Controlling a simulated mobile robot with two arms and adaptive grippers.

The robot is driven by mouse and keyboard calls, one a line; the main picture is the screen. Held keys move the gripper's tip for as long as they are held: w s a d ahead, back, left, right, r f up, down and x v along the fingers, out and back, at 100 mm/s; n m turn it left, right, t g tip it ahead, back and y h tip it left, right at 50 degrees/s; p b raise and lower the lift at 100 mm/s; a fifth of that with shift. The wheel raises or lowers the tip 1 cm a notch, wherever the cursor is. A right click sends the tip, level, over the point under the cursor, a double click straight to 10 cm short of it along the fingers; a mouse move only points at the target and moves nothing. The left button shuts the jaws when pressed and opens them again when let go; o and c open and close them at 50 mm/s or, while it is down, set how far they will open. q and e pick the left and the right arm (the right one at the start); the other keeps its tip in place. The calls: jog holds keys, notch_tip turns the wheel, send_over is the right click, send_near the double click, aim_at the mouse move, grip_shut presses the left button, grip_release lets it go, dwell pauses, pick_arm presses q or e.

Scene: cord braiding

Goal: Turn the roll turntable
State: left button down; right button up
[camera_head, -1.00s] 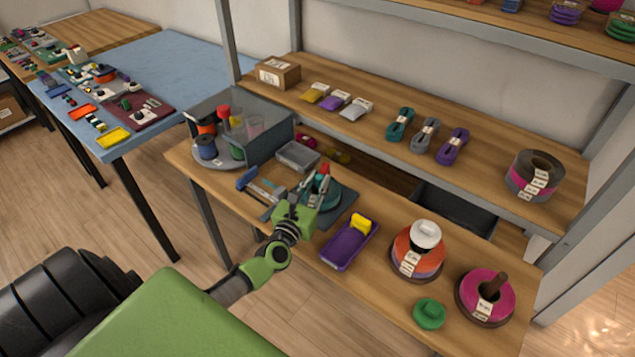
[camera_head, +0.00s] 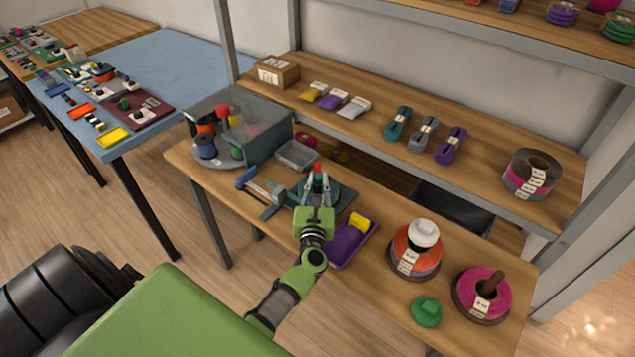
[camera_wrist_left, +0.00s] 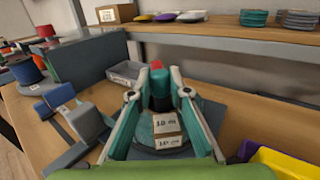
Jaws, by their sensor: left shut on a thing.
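A round grey turntable (camera_head: 213,163) carrying blue, orange and green rolls stands at the bench's left end, partly under a smoky grey hood (camera_head: 262,132). My left gripper (camera_head: 317,182) is away to its right, over a teal round piece (camera_head: 334,195) on a dark mat. It is shut on a dark upright piece with a red top, which shows between the fingers in the left wrist view (camera_wrist_left: 159,92). White labels (camera_wrist_left: 168,130) show below that piece. The fingers partly hide it. My right gripper is not in view.
A blue-handled tool (camera_head: 258,188) and a clear grey tray (camera_head: 296,155) lie between the turntable and my gripper. A purple tray (camera_head: 352,245) with a yellow block is close on the right. Orange and pink spools stand farther right.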

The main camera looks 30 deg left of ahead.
pick_arm(q)
jog(key=shift+w+d+r+n+g+y+b, duration=0.1)
jog(key=shift+n+g+y+b, duration=0.85)
jog(key=shift+y, duration=0.35)
jog(key=c, duration=1.9)
grip_release()
